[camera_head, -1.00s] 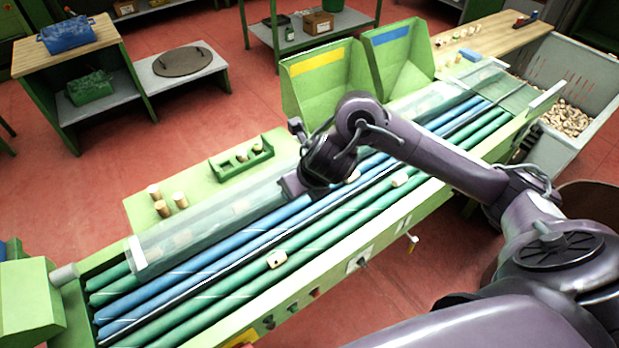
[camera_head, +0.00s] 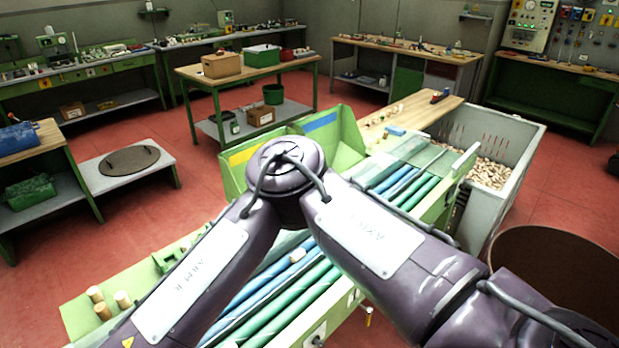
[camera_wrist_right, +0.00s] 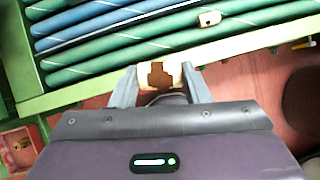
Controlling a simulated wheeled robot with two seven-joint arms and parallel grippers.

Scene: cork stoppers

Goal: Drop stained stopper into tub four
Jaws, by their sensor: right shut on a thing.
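A pale cork stopper (camera_wrist_right: 160,70) with a dark brown stain sits between the fingertips of my right gripper (camera_wrist_right: 160,82) in the right wrist view. The gripper is shut on it and holds it above the red floor, beside the green edge of the roller table. In the head view my right arm crosses the middle and its gripper is out of frame at the lower left. Two green bins stand behind the rollers, one with a yellow label (camera_head: 243,151), one with a blue label (camera_head: 320,122). I see no number four on any tub. My left gripper is not in view.
Another stopper (camera_wrist_right: 209,18) lies on the rollers (camera_wrist_right: 130,45). Several stoppers stand on the side shelf (camera_head: 75,310). A grey crate of corks (camera_head: 520,155) and a brown barrel (camera_head: 560,240) stand at the right. Open red floor lies around the table.

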